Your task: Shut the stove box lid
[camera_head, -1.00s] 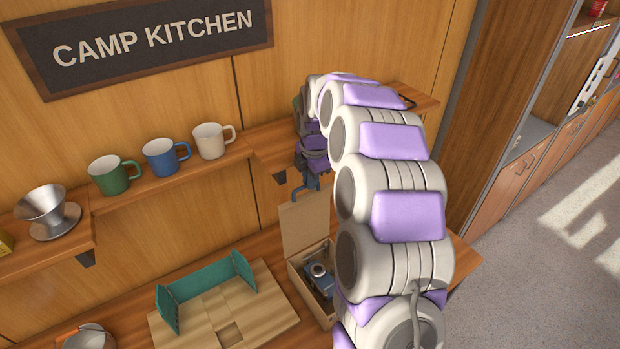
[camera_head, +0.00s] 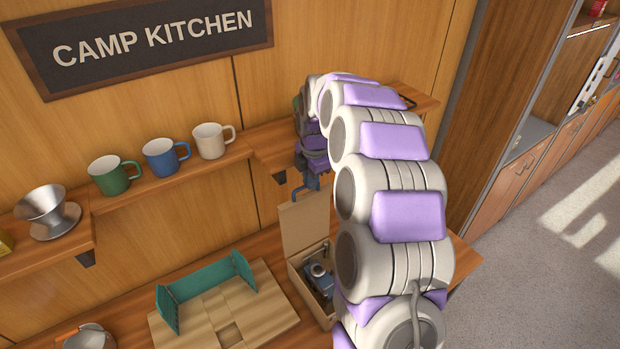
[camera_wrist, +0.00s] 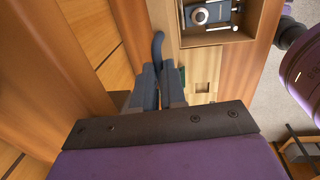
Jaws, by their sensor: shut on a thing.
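The stove box (camera_head: 298,280) is a small wooden box on the counter, partly hidden behind my arm. Its pale lid (camera_head: 303,228) stands open, roughly upright, at the back of the box. The blue-grey stove (camera_head: 319,277) lies inside; it also shows in the wrist view (camera_wrist: 207,13). My gripper (camera_head: 306,187) is at the lid's top edge, its dark blue fingers partly hidden by the arm in the head view. In the wrist view the fingers (camera_wrist: 160,80) are close together, shut on the lid; the contact itself is hard to see.
A teal folding windscreen (camera_head: 205,290) stands on a wooden board (camera_head: 267,325) left of the box. A pan (camera_head: 88,337) is at lower left. Above, a shelf (camera_head: 140,192) holds green, blue and cream mugs and a metal dripper (camera_head: 46,210); its right part is close to my gripper.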

